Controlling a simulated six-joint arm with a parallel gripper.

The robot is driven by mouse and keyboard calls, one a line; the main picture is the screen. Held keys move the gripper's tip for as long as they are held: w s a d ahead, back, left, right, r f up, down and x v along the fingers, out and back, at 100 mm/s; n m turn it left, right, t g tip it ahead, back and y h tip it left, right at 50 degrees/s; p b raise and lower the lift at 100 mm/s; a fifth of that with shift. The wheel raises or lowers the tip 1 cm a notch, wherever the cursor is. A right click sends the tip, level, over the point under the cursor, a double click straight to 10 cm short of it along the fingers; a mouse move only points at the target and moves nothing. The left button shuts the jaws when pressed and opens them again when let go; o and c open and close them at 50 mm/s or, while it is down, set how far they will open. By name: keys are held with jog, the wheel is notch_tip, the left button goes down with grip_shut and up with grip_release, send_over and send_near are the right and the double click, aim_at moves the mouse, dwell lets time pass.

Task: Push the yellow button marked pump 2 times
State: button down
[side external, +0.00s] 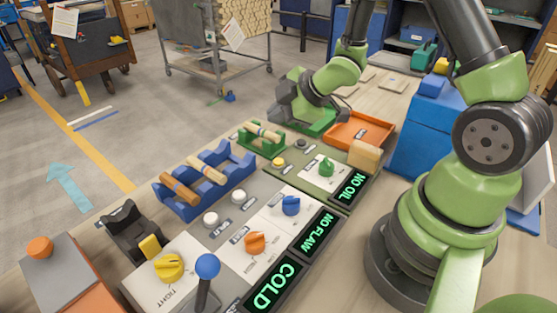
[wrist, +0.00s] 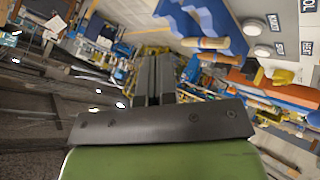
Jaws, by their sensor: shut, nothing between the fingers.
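A small round yellow button (side external: 278,162) sits on the green-grey panel (side external: 318,185) that has the green knob and the "NO OIL" display. Its label is too small to read. My gripper (side external: 276,113) is above and behind this panel in the side external view, near the green tray, well apart from the button. Its dark fingers (wrist: 153,62) are together and empty in the wrist view. I cannot make out the yellow button clearly in the wrist view.
Other controls stand close by: white buttons (side external: 211,219), a blue knob (side external: 291,205), an orange knob (side external: 255,243), a yellow knob (side external: 169,267) and a blue-topped lever (side external: 207,266). A blue rack (side external: 225,157) holds turned wood. An orange tray (side external: 374,127) lies behind.

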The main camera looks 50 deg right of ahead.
aim_at(278, 162)
jog(key=shift+f, duration=4.25)
jog(key=shift+f, duration=0.15)
jog(key=shift+f, duration=0.25)
jog(key=shift+f, duration=0.35)
jog(key=shift+r, duration=0.8)
jog(key=shift+r, duration=2.5)
